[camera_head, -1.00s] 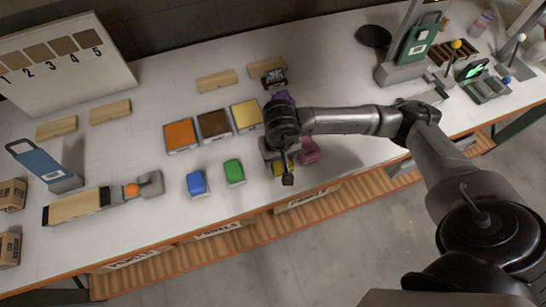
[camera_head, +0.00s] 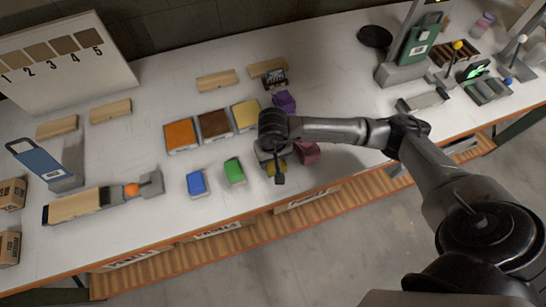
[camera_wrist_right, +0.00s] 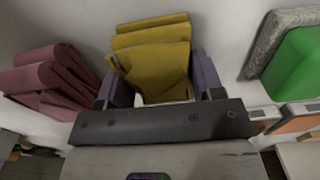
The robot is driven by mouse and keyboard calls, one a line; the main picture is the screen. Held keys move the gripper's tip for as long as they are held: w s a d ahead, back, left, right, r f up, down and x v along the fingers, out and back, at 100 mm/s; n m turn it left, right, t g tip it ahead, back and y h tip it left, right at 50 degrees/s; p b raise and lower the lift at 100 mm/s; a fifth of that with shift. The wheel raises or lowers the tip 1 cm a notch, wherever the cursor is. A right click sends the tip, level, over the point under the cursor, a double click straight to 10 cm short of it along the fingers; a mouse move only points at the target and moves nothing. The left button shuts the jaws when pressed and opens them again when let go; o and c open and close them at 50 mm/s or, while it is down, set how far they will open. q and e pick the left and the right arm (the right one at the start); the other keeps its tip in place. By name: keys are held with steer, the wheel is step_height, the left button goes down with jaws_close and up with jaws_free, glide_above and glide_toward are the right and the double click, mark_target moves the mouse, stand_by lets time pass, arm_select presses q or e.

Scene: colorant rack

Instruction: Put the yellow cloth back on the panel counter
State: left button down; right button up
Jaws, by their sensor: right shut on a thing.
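The yellow cloth (camera_wrist_right: 155,50) is folded in layers and sits between the two purple-grey fingers of my right gripper (camera_wrist_right: 160,82) in the right wrist view. The gripper is shut on it. In the head view, my right gripper (camera_head: 272,165) points down over the white counter (camera_head: 330,105) near its front edge and hides most of the cloth. I cannot tell whether the cloth touches the counter. My left gripper is not in view.
A dark pink cloth (camera_head: 308,153) lies close beside the gripper, on its right. A purple cloth (camera_head: 284,102) lies behind it. Green (camera_head: 234,171) and blue (camera_head: 196,183) pieces lie to the left. Orange (camera_head: 180,134), brown (camera_head: 214,124) and cream (camera_head: 245,114) panels lie further back.

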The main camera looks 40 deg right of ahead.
steer(key=shift+f, duration=0.15)
steer(key=o, duration=0.9)
steer(key=shift+c, duration=0.2)
steer(key=shift+r, duration=0.35)
step_height(320, 180, up, 12)
steer(key=shift+f, duration=0.15)
